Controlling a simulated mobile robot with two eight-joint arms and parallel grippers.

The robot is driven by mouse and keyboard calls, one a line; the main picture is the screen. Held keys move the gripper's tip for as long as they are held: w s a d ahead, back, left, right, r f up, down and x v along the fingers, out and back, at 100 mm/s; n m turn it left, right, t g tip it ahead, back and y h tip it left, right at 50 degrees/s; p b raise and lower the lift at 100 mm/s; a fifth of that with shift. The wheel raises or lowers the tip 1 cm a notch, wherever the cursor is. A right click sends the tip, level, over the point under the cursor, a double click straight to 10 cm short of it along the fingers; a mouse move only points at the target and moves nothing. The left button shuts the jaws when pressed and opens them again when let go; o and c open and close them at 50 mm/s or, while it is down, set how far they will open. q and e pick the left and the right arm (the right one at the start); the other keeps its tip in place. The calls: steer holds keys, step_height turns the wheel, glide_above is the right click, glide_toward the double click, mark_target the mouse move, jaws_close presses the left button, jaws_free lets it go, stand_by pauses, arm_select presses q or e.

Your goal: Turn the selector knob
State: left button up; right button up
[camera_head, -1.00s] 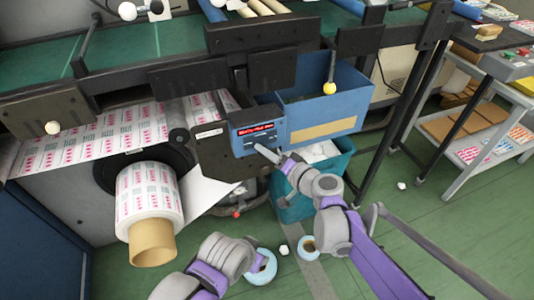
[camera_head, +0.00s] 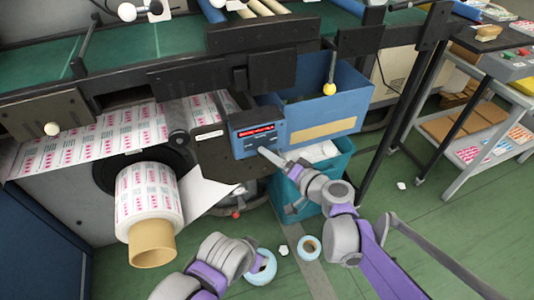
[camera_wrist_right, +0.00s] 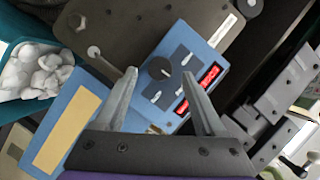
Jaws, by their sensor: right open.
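The selector knob (camera_wrist_right: 160,67) is a round dark knob on a dark square plate on the blue control panel (camera_wrist_right: 208,52), among several small light switches and two red displays. The panel also shows in the head view (camera_head: 245,147), on the dark machine plate; the knob cannot be made out there. My right gripper (camera_head: 263,150) is in front of the panel's lower edge. In the right wrist view its two fingers (camera_wrist_right: 160,74) are apart and empty, with the knob showing between the tips; contact cannot be confirmed. My left arm shows at the bottom, its gripper out of sight.
A printed web roll (camera_head: 150,197) on a cardboard core is left of the panel. A blue box (camera_head: 335,108) and a teal bin (camera_head: 292,183) are to the right. Tape rolls (camera_head: 309,248) lie on the green floor. A shelf cart (camera_head: 500,118) stands far right.

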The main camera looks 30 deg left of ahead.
steer(key=v, duration=0.8)
steer(key=s+d+f+m+h+p, duration=0.1)
steer(key=s+d+h+p, duration=0.3)
steer(key=d, duration=1.3)
steer(key=s+d+f+m+h+p, duration=0.1)
steer(key=s+d+h+p, duration=0.4)
steer(key=s+d+h, duration=0.5)
steer(key=s+d, duration=0.3)
steer(key=d, duration=0.5)
steer(key=shift+f, duration=0.15)
steer(key=shift+s, duration=0.15)
